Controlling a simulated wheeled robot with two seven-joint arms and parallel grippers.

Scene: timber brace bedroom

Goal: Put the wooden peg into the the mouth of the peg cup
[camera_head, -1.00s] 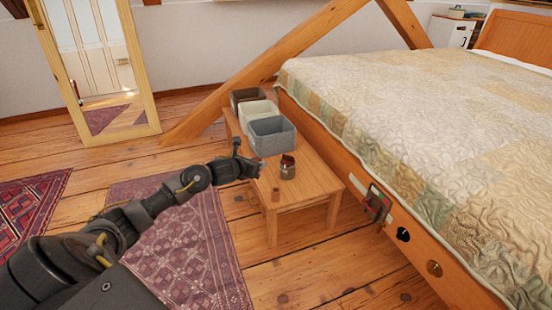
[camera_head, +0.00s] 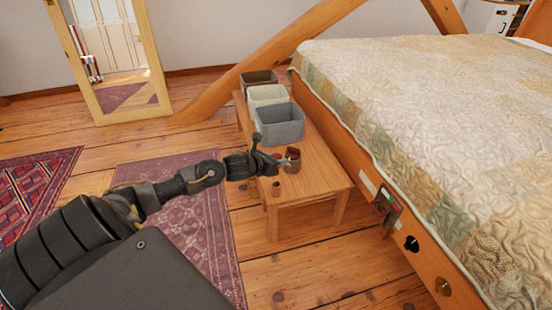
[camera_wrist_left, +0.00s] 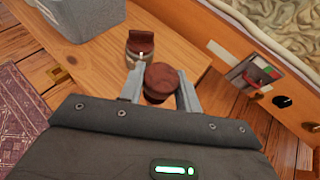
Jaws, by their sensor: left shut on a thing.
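The wooden peg (camera_wrist_left: 162,82), with a round, dark reddish-brown top, is between the fingers of my left gripper (camera_wrist_left: 161,92) in the wrist view. My left gripper (camera_head: 279,161) is shut on it over the table in the head view. The peg cup (camera_head: 293,166) stands upright on the table, close to the right of the gripper. It also shows just beyond the peg in the wrist view (camera_wrist_left: 139,54), with a dark red-brown piece at its top. The peg's lower part is hidden. My right gripper is not in view.
The bed (camera_head: 420,110) borders the right side.

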